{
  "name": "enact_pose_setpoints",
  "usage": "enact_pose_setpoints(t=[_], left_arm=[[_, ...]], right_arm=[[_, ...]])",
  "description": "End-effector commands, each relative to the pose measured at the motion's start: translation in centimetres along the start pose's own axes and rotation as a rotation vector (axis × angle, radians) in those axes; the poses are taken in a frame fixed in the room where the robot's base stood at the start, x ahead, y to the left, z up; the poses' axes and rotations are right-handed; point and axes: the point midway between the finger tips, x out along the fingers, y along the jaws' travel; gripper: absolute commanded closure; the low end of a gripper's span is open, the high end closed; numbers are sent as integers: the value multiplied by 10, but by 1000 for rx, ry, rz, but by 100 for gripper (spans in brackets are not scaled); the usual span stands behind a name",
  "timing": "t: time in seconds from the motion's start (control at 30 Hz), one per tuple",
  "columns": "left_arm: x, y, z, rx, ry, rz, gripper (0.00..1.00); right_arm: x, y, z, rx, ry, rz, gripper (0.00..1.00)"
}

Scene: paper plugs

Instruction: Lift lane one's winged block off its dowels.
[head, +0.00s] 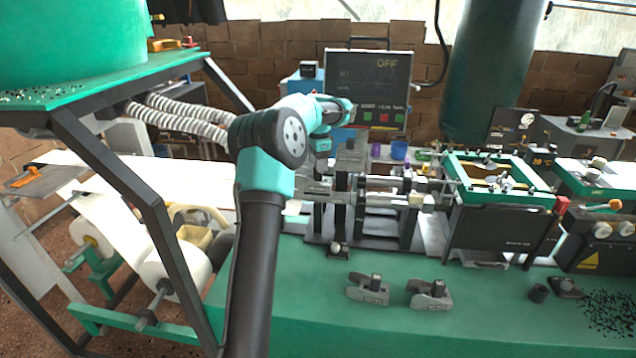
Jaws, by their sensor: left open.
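My left arm rises from the bottom and bends over toward the machine. Its gripper (318,188) is small in view, pointing down beside a grey block (350,157) on the machine's black uprights. The fingers are open; I cannot tell whether they touch the block. This block looks like the winged block, but its lane mark is not readable. Its dowels and lower part are hard to make out among the rods and the gripper. My right gripper is not in view.
Two grey clamp-like pieces with black knobs, one left (368,288) and one right (430,294), sit on the green bench (330,320). A green-framed unit (500,180) stands right of the machine. A screen (367,90) reads OFF behind.

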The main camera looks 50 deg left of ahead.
Motion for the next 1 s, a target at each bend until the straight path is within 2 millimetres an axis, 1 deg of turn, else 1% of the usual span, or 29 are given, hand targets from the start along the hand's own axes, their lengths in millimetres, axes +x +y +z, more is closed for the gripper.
enact_pose_setpoints(t=[0.4, 0.67, 1.0], left_arm=[[15, 0, 0, 0, 0, 0, 47], [16, 0, 0, 0, 0, 0, 47], [15, 0, 0, 0, 0, 0, 78]], right_arm=[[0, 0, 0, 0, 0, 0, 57], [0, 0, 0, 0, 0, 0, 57], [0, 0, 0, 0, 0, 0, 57]])
